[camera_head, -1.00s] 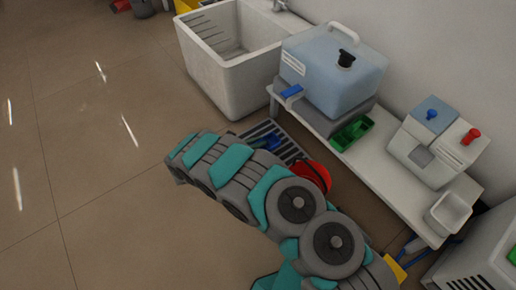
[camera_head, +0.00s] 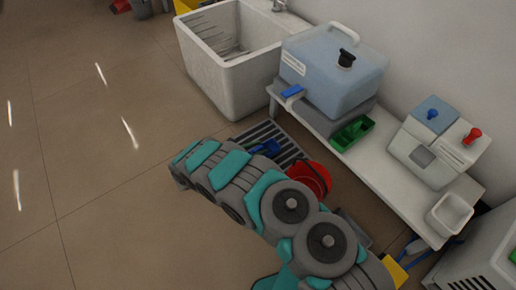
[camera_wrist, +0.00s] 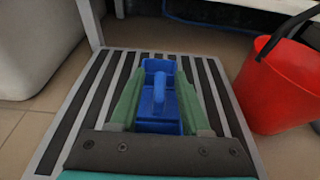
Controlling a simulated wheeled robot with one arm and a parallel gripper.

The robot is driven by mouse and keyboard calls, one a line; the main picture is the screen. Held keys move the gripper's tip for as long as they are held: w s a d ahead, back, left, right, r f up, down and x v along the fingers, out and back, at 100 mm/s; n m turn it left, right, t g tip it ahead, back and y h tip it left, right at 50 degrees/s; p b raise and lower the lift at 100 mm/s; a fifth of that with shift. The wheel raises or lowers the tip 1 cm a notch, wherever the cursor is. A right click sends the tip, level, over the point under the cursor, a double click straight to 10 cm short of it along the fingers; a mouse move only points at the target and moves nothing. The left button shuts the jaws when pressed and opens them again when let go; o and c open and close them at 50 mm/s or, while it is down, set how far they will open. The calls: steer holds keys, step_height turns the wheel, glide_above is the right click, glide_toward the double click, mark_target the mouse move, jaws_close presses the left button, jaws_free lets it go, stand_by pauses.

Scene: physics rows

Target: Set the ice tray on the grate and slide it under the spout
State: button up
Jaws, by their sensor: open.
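A blue tray with raised walls and an upright grip in its middle, which I take for the ice tray (camera_wrist: 157,123), sits on or just above the slatted grate (camera_wrist: 216,95); I cannot tell whether it touches. It also shows partly behind my arm in the head view (camera_head: 266,147). My gripper (camera_wrist: 160,88) is open, its green fingers on either side of the tray. In the head view my arm hides the gripper. The blue spout (camera_head: 292,92) juts from the water container (camera_head: 335,72) on the bench, above the grate's far end.
A red bucket (camera_wrist: 281,85) stands right of the grate; it also shows in the head view (camera_head: 313,178). A green divided tray (camera_head: 352,133) lies on the white bench (camera_head: 395,180), whose leg stands by the grate. A white sink (camera_head: 226,75) is at the left. Floor left is clear.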

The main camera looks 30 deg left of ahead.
steer(key=shift+s+r, duration=0.1)
steer(key=shift+r, duration=0.1)
steer(key=p+v, duration=0.1)
steer(key=v, duration=1)
steer(key=shift+s+a, duration=0.2)
steer(key=shift+s, duration=0.1)
steer(key=shift+r, duration=0.1)
